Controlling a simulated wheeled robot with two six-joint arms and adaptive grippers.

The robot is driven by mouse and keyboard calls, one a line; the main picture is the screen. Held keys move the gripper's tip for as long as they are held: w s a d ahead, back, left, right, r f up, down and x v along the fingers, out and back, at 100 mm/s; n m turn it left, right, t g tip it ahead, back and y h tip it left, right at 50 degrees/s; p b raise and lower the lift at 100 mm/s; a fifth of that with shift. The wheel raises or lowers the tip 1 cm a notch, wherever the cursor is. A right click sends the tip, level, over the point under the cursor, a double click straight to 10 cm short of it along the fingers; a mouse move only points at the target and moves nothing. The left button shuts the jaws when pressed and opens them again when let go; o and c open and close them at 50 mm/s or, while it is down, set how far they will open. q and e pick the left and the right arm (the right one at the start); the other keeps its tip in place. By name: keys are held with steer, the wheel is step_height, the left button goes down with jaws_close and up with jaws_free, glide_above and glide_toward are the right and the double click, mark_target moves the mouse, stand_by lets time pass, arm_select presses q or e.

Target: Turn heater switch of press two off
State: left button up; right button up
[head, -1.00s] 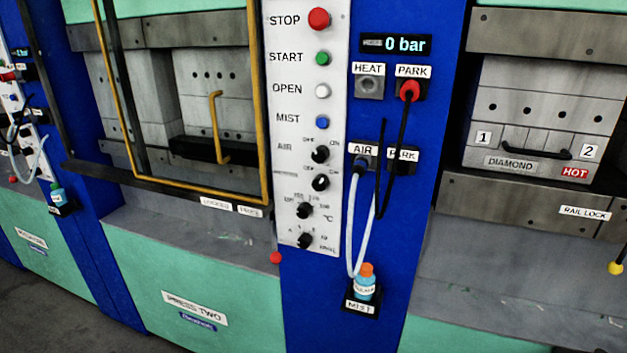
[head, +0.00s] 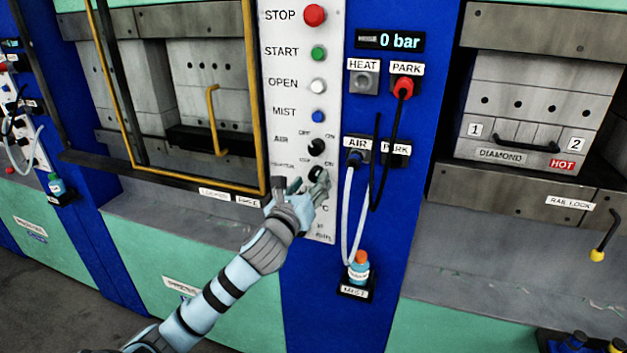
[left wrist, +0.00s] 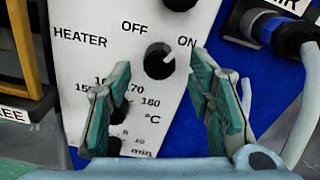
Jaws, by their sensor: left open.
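The heater switch (head: 316,173) is a black round knob on the white control panel (head: 301,88) of press two. In the left wrist view the heater switch (left wrist: 159,62) sits between the words OFF and ON, and its white mark points up and right, towards ON. My left gripper (head: 309,188) is open and empty in front of the panel. In the left wrist view its two green-padded fingers (left wrist: 157,85) stand apart, left and right below the knob, with the knob near the gap between them. My arm hides the lower dials in the head view.
The air switch (head: 316,146) is just above. The temperature dial (left wrist: 116,103) is just below. The air hose (head: 349,215) and the mist bottle (head: 359,268) are to the right. The yellow-framed guard (head: 251,100) is to the left.

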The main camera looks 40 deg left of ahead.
mark_target(316, 174)
arm_select(q)
steer(key=shift+x, duration=1.1)
jaws_close()
